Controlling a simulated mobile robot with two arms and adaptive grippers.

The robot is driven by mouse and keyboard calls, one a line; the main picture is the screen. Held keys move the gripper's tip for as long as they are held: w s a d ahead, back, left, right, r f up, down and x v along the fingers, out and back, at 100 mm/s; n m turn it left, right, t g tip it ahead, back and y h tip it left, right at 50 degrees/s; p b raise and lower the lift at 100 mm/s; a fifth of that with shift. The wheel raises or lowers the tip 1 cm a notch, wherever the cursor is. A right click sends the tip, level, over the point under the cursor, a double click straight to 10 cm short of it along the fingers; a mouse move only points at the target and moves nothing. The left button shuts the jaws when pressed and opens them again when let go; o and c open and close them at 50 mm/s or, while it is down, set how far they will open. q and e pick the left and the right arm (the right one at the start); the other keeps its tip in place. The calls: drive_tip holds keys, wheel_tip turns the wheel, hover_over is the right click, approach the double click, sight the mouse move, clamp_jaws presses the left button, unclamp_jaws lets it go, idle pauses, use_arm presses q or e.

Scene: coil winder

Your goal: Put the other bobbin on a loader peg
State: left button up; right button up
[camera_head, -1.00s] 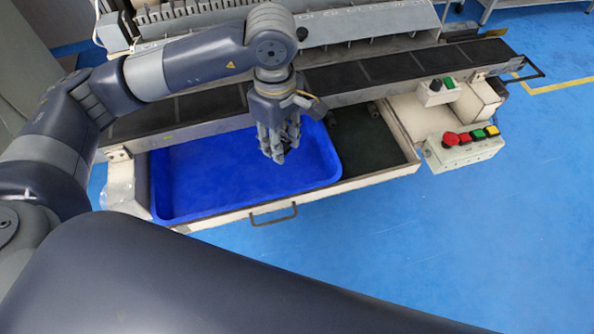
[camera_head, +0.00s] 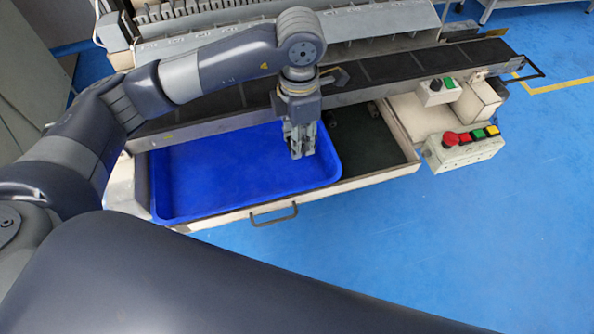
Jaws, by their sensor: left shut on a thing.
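My left gripper (camera_head: 302,152) points down over the right part of the blue tray (camera_head: 160,185). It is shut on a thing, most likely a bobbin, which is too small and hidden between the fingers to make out. No other bobbin can be made out in the tray. The winder's long light panel (camera_head: 385,22) with a row of small peg-like parts runs along the back, behind the dark belt. I cannot tell which of these are loader pegs. My right gripper is not in view.
The dark belt (camera_head: 400,70) crosses behind the tray. A small switch box (camera_head: 435,95) and a button box (camera_head: 465,150) with red, green and yellow buttons stand at right. The drawer handle (camera_head: 273,215) sticks out in front. Blue floor at right is clear.

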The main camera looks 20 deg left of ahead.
use_arm(q)
wheel_tip(320, 180, down, 10)
drive_tip(key=shift+r+p, duration=0.15)
drive_tip(key=shift+p, duration=0.6)
drive_tip(key=shift+f, duration=0.2)
drive_tip(key=o, duration=0.7)
